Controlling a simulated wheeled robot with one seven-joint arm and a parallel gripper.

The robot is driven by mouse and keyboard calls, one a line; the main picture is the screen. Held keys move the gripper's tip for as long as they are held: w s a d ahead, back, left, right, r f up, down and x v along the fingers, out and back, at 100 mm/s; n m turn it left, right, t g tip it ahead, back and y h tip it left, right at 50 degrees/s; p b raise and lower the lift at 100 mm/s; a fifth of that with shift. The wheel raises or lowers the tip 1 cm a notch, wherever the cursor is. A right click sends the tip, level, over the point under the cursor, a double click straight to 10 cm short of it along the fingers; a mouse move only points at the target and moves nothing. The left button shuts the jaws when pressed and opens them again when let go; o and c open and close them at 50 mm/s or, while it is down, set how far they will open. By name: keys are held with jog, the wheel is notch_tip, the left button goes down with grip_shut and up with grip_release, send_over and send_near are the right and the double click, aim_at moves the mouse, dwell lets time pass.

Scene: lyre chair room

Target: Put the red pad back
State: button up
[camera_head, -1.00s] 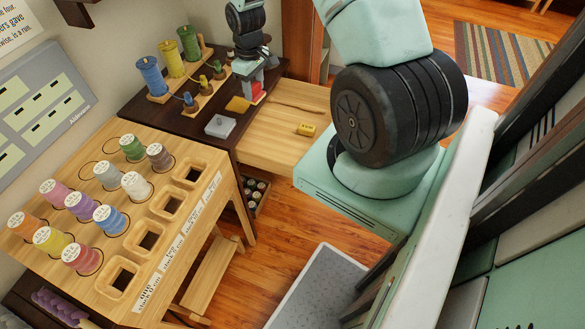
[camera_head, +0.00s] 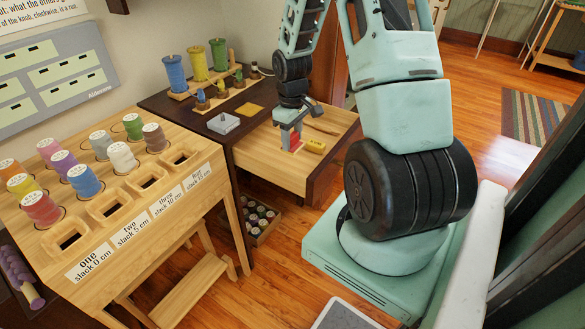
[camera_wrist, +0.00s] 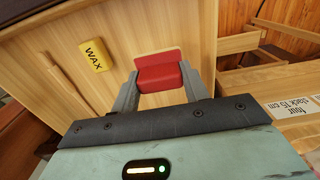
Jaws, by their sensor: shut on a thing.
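The red pad (camera_head: 296,142) is between the fingers of my gripper (camera_head: 290,130). In the wrist view, the red pad (camera_wrist: 160,74) is pinched between the two grey fingers of my gripper (camera_wrist: 161,84). A thin red part stands up behind its thicker front. The pad is over the pale wooden floor of the open drawer (camera_head: 262,160), inside its outline. I cannot tell whether it touches the drawer floor. The drawer floor also shows in the wrist view (camera_wrist: 195,35).
A yellow wax block (camera_head: 316,146) and a wooden stick (camera_head: 322,128) lie in the drawer to the right. On the dark tabletop are a yellow square (camera_head: 250,110), a grey tray (camera_head: 223,123) and spool racks (camera_head: 212,98). The spool table (camera_head: 150,190) stands left.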

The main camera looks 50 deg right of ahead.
notch_tip(320, 180, down, 7)
jog(key=shift+f+b, duration=0.2)
jog(key=shift+b, duration=0.25)
jog(key=shift+f, duration=0.1)
jog(key=o, duration=1)
jog(key=shift+o, duration=0.2)
